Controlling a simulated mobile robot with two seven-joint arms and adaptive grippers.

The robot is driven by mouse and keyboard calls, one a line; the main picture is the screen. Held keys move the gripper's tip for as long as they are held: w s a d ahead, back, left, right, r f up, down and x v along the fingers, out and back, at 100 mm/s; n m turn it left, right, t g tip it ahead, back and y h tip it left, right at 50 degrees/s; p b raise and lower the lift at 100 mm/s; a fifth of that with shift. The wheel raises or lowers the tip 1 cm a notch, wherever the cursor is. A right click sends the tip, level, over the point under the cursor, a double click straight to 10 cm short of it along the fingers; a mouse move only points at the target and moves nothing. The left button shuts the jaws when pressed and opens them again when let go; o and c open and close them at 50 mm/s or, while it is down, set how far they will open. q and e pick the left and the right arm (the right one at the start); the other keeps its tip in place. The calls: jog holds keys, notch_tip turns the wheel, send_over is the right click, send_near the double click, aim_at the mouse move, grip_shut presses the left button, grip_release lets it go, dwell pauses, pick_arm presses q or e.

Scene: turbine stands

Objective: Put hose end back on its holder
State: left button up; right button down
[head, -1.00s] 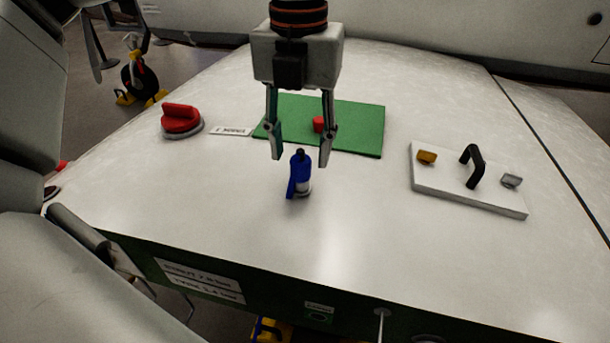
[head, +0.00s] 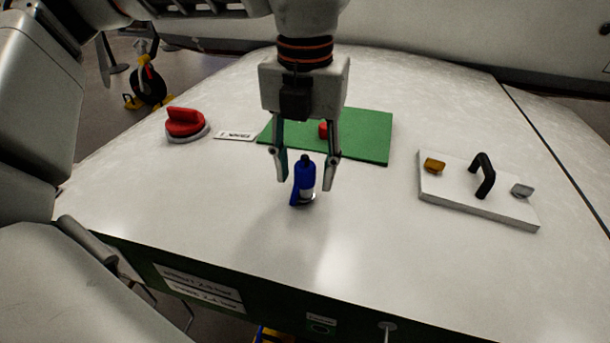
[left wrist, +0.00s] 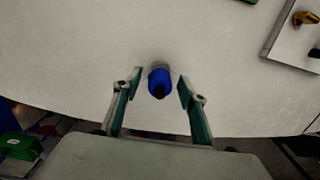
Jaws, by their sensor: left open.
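A blue cylindrical piece (head: 305,178) with a black tip and a pale ring at its base stands upright on the white surface, probably the hose end. It also shows in the left wrist view (left wrist: 159,82), between the fingers. My left gripper (head: 305,184) is open, pointing down, with one finger on each side of the blue piece. In the left wrist view (left wrist: 157,88) gaps show between the piece and both fingers. I cannot tell which object is the holder. My right gripper is not in view.
A white plate (head: 462,204) with a black handle (head: 485,176) and yellow and grey knobs lies to the right. A green mat (head: 370,132) with a red piece (head: 323,130) lies behind. The front edge drops off.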

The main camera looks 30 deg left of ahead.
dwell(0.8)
pick_arm(q)
grip_shut()
